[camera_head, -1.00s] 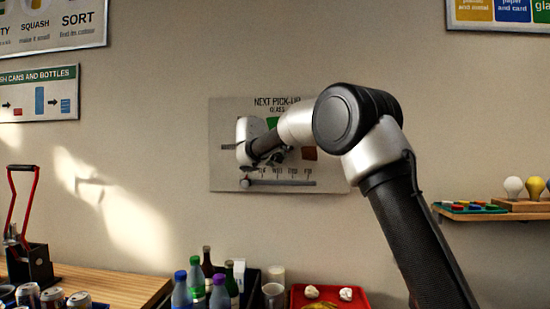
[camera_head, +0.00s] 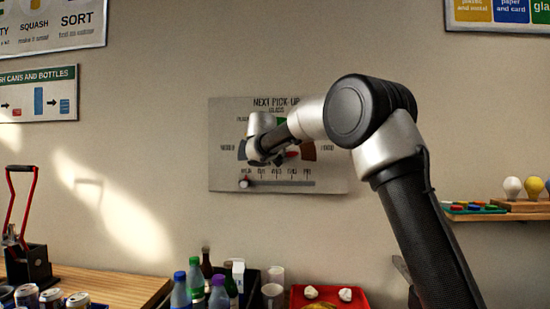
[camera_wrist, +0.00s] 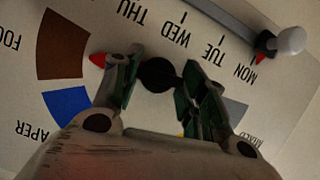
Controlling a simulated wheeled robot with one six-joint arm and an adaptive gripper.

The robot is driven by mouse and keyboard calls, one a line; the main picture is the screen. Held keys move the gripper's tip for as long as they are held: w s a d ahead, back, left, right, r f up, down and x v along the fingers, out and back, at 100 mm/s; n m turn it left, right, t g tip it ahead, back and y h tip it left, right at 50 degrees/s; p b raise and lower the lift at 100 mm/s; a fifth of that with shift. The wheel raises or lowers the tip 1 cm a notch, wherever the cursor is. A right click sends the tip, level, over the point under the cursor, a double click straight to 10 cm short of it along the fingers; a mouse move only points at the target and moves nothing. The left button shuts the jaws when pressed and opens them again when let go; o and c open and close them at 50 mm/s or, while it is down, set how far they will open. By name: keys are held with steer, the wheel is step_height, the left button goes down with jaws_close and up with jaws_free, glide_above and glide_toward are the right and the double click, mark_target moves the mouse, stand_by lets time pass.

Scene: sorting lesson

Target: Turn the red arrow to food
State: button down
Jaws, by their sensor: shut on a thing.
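The wall board (camera_head: 225,175) carries a dial with coloured segments, and the word FOOD is at its right in the head view. The brown segment (camera_wrist: 65,45) is beside that word in the wrist view, where the board appears upside down. My gripper (camera_wrist: 161,65) is at the dial, its fingers on either side of the black hub (camera_wrist: 157,76) and shut on the red arrow. The arrow's red tip (camera_wrist: 97,60) sticks out past one finger and points at the brown segment. It also shows in the head view (camera_head: 292,154). The fingers hide most of the arrow.
Below the dial is a slider track with a pale knob (camera_wrist: 291,40) at MON. A blue segment (camera_wrist: 68,105) borders the brown one. Bottles (camera_head: 219,292), a red tray (camera_head: 362,300) and a shelf (camera_head: 500,213) lie below and to the right.

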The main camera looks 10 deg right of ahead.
steer(key=shift+f, duration=0.2)
steer(key=c, duration=0.8)
jaws_free()
steer(key=shift+r, duration=0.1)
steer(key=v, duration=1.2)
